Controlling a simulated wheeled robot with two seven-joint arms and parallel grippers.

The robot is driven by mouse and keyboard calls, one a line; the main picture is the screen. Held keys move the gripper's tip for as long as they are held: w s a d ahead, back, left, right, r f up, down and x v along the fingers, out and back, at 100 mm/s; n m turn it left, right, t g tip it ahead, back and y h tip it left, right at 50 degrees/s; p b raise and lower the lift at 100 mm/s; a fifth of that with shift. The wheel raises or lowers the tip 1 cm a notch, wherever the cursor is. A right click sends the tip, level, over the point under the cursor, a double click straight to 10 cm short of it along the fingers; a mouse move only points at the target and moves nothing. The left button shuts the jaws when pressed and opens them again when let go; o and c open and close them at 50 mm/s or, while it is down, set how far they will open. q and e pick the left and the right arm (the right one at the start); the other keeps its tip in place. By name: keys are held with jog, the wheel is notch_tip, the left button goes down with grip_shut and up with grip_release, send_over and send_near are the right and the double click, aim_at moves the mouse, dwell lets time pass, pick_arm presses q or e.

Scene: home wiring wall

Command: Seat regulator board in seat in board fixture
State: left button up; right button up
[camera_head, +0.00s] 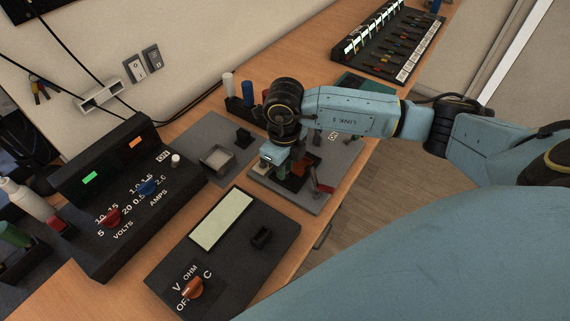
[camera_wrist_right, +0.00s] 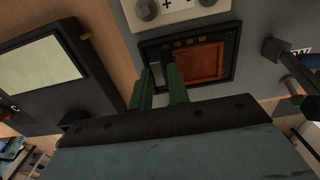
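My right gripper (camera_wrist_right: 160,78) points down over the grey board fixture (camera_wrist_right: 262,25), which lies on the bench and also shows in the head view (camera_head: 319,197). Its two green fingers stand a small gap apart, with a narrow grey strip between or just beyond their tips. I cannot tell whether they grip it. Beside the fingertips is a black rectangular frame (camera_wrist_right: 235,58) around an orange-brown panel (camera_wrist_right: 203,63), with small parts along one edge. I cannot tell whether this panel is the regulator board or the floor of the seat. My left gripper is not in view.
A meter (camera_head: 270,275) with a pale screen lies in front of the fixture. A power supply (camera_head: 140,205) stands at left. A grey plate with a shallow tray (camera_head: 216,160) lies behind the meter. A small red lever (camera_head: 323,187) stands at the fixture's right side.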

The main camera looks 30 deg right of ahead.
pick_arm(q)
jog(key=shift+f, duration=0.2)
pick_arm(e)
jog(key=o, duration=0.3)
jog(key=shift+f, duration=0.2)
